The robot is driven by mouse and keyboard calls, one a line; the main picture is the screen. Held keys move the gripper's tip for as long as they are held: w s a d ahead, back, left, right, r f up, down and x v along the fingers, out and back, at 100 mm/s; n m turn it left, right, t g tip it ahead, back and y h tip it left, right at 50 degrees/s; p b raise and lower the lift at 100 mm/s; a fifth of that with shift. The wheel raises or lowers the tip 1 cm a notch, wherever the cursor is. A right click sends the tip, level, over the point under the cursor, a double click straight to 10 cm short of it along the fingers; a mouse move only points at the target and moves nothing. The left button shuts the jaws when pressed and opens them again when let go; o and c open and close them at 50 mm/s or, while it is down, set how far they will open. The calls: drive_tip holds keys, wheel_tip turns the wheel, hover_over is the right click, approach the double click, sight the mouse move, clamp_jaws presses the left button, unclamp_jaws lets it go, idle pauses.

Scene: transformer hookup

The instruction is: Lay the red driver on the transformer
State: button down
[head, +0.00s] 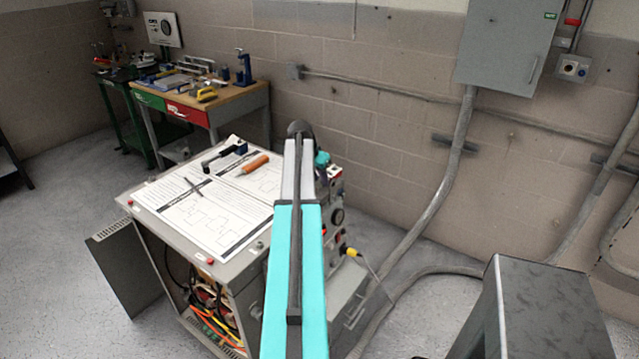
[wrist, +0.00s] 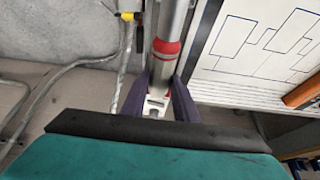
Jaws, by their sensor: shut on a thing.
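The transformer (head: 225,270) is a grey cabinet with an open front showing wiring; printed sheets cover much of its top. In the wrist view, my gripper (wrist: 160,100) has its dark fingers shut around a grey, red-banded tool (wrist: 166,48), apparently the red driver. It points away from my palm, beside the transformer top's edge. In the head view my gripper (head: 322,159) is at the transformer's far right side, mostly hidden by my arm; I cannot make out the held tool there.
An orange-handled driver (head: 255,164) and a black-and-blue tool (head: 225,153) lie on the sheets (head: 215,215). A workbench with tools stands behind left. A yellow plug (head: 351,252) sticks out from the transformer's right side. Conduits run along the wall.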

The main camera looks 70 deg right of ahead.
drive_tip(key=shift+f+p, duration=0.3)
drive_tip(key=shift+f, duration=0.9)
drive_tip(key=c, duration=1.4)
unclamp_jaws()
drive_tip(key=shift+b+v, duration=1.4)
drive_tip(key=shift+v, duration=4.55)
